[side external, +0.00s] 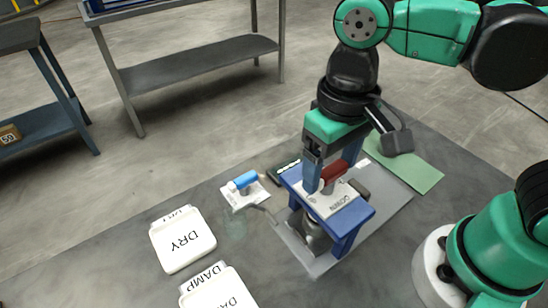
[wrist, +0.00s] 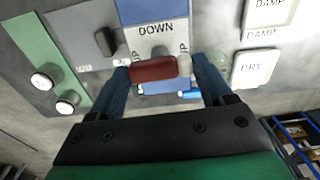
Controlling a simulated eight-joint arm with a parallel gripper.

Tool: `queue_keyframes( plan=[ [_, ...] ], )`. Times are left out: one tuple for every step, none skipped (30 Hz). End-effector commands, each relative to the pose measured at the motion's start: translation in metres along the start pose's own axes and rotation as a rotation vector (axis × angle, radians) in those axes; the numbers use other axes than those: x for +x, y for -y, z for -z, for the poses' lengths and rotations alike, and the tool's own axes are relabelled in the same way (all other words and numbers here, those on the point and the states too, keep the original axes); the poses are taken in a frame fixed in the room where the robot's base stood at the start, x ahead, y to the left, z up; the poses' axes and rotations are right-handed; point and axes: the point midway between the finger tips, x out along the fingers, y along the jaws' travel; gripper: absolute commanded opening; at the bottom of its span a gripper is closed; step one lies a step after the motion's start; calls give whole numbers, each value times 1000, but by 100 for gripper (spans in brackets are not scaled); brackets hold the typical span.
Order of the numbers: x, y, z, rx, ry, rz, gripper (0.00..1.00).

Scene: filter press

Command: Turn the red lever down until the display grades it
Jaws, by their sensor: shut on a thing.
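The red lever (side external: 335,172) sits on top of the blue press (side external: 349,222), on a pale plate (side external: 338,200) marked DOWN. In the wrist view the red handle (wrist: 153,70) lies crosswise between my two fingers, with a metal end on its right. My gripper (side external: 322,182) comes down from above and is shut on the lever; it also shows in the wrist view (wrist: 162,82). A small dark display (side external: 287,166) with green characters stands behind the press, partly hidden; I cannot read it.
White trays marked DRY (side external: 183,256) and DAMP (side external: 222,298) lie left of the press. A blue-handled thing on a white plate (side external: 244,202) stands between.

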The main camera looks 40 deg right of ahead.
Motion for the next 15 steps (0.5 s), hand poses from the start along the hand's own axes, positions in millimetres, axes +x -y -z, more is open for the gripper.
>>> queue_keyframes(
  plan=[
    [0,0,0,-17,1,2,21],
    [0,0,0,-28,1,2,21],
    [0,0,0,-46,1,2,21],
    [0,0,0,-62,1,2,21],
    [0,0,0,-80,1,2,21],
    [0,0,0,-105,1,2,21],
    [0,0,0,-127,2,2,21],
    [0,0,0,-150,2,2,21],
    [0,0,0,-182,2,2,21],
    [0,0,0,-208,1,2,21],
    [0,0,0,-234,2,2,21],
    [0,0,0,-271,1,2,21],
    [0,0,0,-299,1,2,21],
    [-1,0,0,-328,1,2,21],
    [-1,0,0,-366,1,2,21]
  ],
)
